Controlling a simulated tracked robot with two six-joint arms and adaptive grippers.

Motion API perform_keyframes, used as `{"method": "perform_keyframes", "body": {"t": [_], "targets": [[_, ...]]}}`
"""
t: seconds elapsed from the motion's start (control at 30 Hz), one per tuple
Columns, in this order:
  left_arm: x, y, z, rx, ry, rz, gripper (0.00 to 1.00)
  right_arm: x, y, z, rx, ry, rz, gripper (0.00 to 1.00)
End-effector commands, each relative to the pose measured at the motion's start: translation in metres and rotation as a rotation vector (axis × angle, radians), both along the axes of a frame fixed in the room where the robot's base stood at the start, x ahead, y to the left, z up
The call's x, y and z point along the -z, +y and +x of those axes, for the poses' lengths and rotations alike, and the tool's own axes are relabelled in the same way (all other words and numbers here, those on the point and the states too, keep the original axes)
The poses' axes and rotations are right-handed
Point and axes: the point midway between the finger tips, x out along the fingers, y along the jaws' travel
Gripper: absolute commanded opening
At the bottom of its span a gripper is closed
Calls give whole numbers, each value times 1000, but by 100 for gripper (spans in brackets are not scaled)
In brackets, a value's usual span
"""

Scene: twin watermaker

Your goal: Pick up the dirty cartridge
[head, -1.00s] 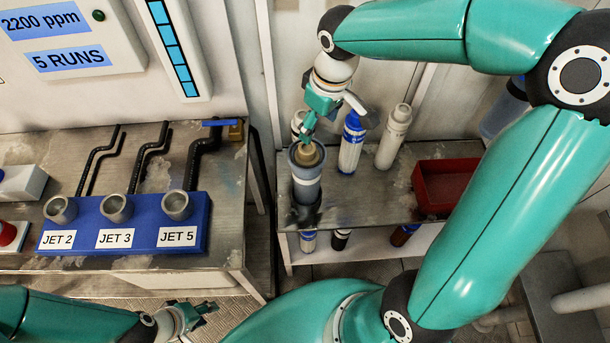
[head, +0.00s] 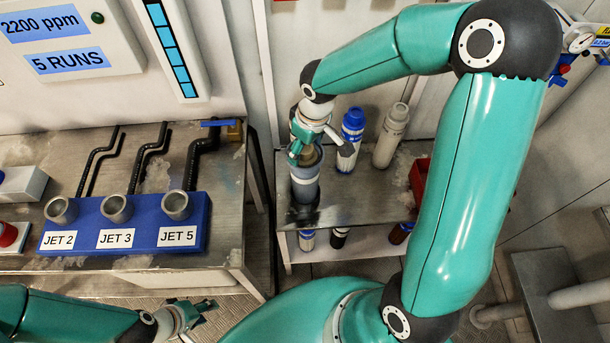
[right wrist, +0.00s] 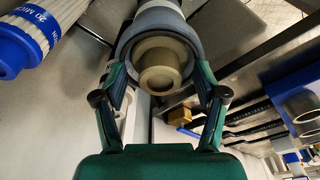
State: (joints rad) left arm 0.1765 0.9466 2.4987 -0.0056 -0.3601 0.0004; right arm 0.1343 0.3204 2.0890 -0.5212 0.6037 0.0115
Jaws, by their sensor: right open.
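The dirty cartridge shows its tan round top (right wrist: 162,70) in the right wrist view, sitting inside a grey cylindrical housing (head: 304,187) on the shelf bench. My right gripper (right wrist: 168,92) is open. Its two fingers lie on either side of the cartridge top, near the housing rim; whether they touch anything is unclear. In the head view the right gripper (head: 304,154) is over the housing mouth and hides most of the cartridge. My left gripper (head: 196,314) is low in the head view, away from the bench; its finger opening is too small to judge.
A red bin (head: 419,180) is partly hidden by my right arm. A blue jet block (head: 125,232) is on the left bench. More cylinders stand on the lower shelf.

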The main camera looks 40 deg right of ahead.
Motion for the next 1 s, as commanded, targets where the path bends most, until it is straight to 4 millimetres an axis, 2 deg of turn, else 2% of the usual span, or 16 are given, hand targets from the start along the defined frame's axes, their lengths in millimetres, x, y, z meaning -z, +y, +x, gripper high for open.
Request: {"method": "perform_keyframes", "body": {"t": [0.07,0.43,0.77,1.0], "targets": [[0,0,0,0,0,0,40,0,0,0,0,0,0,71],[0,0,0,0,0,0,40,0,0,0,-1,1,0,11],[0,0,0,0,0,0,40,-2,0,0,0,0,0,11],[0,0,0,0,0,0,40,-18,-1,1,-1,-5,-2,11]]}}
